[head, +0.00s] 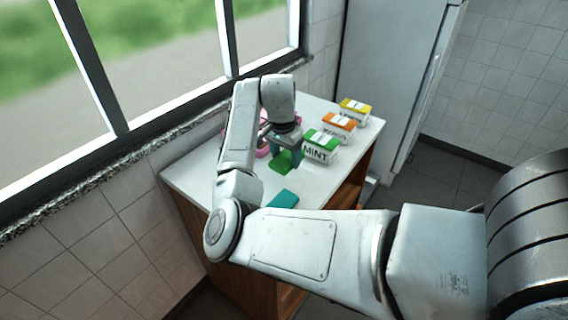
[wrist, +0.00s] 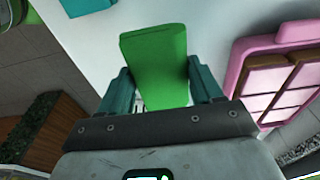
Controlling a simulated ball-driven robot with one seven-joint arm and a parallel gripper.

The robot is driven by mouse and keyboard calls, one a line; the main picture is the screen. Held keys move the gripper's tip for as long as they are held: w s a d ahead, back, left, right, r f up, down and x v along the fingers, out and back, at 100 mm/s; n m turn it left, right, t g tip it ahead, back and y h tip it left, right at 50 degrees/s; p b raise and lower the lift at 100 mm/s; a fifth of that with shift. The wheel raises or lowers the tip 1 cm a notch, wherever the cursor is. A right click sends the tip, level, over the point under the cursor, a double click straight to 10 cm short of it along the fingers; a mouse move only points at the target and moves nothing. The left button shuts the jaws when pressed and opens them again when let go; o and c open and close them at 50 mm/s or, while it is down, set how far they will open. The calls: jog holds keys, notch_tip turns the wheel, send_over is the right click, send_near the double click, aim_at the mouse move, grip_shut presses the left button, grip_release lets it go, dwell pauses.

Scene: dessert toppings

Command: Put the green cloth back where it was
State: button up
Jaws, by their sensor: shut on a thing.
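The green cloth (wrist: 155,60) is between the two teal fingers of my gripper (wrist: 161,85) in the wrist view, and its free end sticks out past the fingertips. My gripper is shut on it. In the head view my gripper (head: 285,153) is over the white counter (head: 190,173), with the green cloth (head: 280,163) below it, left of the green MINT box (head: 321,147). I cannot tell whether the cloth touches the counter.
A teal flat piece (head: 284,199) lies near the counter's front edge. A pink tray with brown compartments (wrist: 235,75) is beside my gripper, mostly hidden by my arm in the head view. Orange (head: 339,127) and yellow (head: 355,111) boxes stand behind the MINT box. A window borders the left.

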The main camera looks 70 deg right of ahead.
aim_at(284, 164)
jog(key=shift+w+d+f, duration=0.3)
jog(key=shift+f, duration=0.2)
jog(key=shift+w+d+f+p, duration=0.15)
jog(key=shift+f+p, duration=0.2)
jog(key=shift+f, duration=1.45)
jog(key=shift+f, duration=0.1)
jog(key=o, duration=1)
